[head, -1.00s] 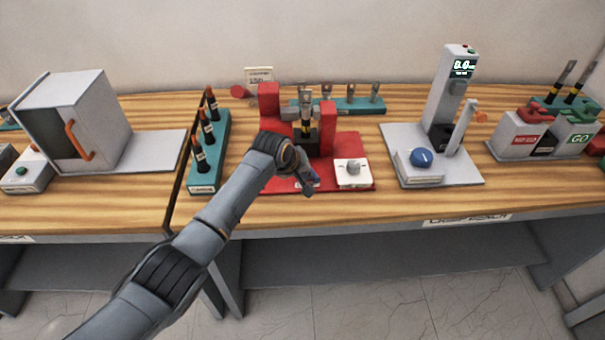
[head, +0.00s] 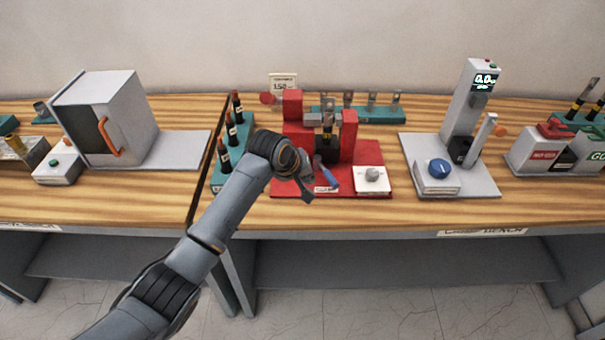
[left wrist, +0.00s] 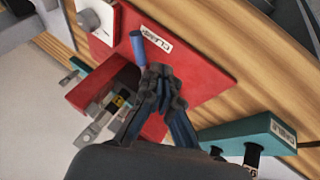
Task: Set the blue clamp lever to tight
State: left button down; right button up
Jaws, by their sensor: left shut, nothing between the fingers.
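The blue clamp lever (head: 327,177) stands at the front of the red clamp fixture (head: 348,150), close to a white label. It also shows as a blue bar in the left wrist view (left wrist: 138,48), beside the label reading CLAMP (left wrist: 157,38). My left gripper (head: 306,196) is shut and empty, just left of the lever in the head view. In the left wrist view its fingertips (left wrist: 160,76) are together over the red base, close to the lever's lower end; I cannot tell whether they touch it. A dark, yellow-banded bushing (head: 328,122) stands in the fixture. My right gripper is not in view.
A white box with a grey knob (head: 372,176) sits on the fixture's right front. A teal rack with dark bushings (head: 230,140) stands close on the left. A grey tester with a blue knob (head: 439,168) is to the right. The wooden front edge is clear.

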pick_arm(q)
jog(key=v, duration=0.4)
jog(key=shift+s+d+r+b, duration=0.15)
jog(key=shift+s+r+b, duration=0.05)
jog(key=shift+s+b, duration=0.1)
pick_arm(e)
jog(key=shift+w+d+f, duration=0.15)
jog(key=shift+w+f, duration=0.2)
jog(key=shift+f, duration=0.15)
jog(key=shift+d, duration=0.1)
